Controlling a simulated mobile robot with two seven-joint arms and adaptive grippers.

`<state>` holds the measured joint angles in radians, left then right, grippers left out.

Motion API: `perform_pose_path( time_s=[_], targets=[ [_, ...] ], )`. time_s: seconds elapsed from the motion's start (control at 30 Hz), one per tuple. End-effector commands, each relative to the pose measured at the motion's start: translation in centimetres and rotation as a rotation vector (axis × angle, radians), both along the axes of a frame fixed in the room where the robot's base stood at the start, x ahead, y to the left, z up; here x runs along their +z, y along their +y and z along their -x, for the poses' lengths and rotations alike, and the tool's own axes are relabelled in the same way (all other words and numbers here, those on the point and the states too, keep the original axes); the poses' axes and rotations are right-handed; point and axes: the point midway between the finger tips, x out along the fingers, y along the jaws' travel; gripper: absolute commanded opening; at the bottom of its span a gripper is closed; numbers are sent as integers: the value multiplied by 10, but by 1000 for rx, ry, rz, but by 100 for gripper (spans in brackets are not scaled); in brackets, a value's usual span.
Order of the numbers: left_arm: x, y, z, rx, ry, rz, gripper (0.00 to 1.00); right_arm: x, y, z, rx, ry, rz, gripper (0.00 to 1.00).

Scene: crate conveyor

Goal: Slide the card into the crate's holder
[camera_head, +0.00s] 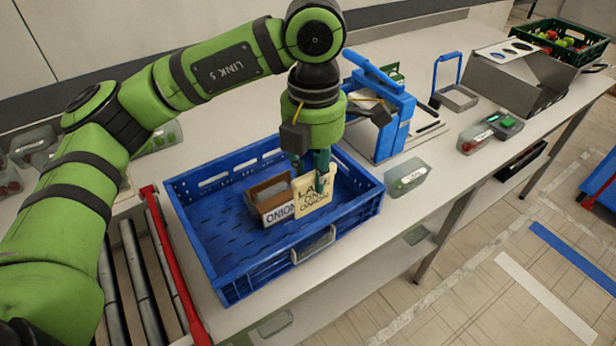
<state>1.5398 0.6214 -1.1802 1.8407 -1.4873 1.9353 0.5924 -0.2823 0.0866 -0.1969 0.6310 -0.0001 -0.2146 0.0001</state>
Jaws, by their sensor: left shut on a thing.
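A cream card (314,192) with dark print, in which the word "ONION" reads, hangs from my left gripper (313,165). The gripper points down and is shut on the card's upper edge. The blue crate (188,232) stands on the bench below. The card is over the crate's inside, near its front wall. The crate's holder (314,245), a pale metal frame, is on the outer front wall; the card is above it and apart from it. My right gripper is out of view.
A small brown box (268,190) labelled "ONION" is in the crate, close beside the card. Rollers (140,275) and a red rail (172,262) lie left.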

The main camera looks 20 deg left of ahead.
Motion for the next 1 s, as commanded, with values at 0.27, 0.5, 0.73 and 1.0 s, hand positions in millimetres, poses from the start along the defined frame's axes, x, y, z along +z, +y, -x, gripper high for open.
perform_pose_path(
  time_s=[0.27,0.5,0.73,1.0],
  targets=[
    [-3,-1,0,20,-1,0,9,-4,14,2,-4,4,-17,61],
    [-24,-1,1,21,-1,0,9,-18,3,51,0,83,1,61],
    [-52,-1,1,21,0,0,9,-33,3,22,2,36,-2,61],
    [-69,-1,1,20,-1,1,9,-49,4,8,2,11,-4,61]
  ],
)
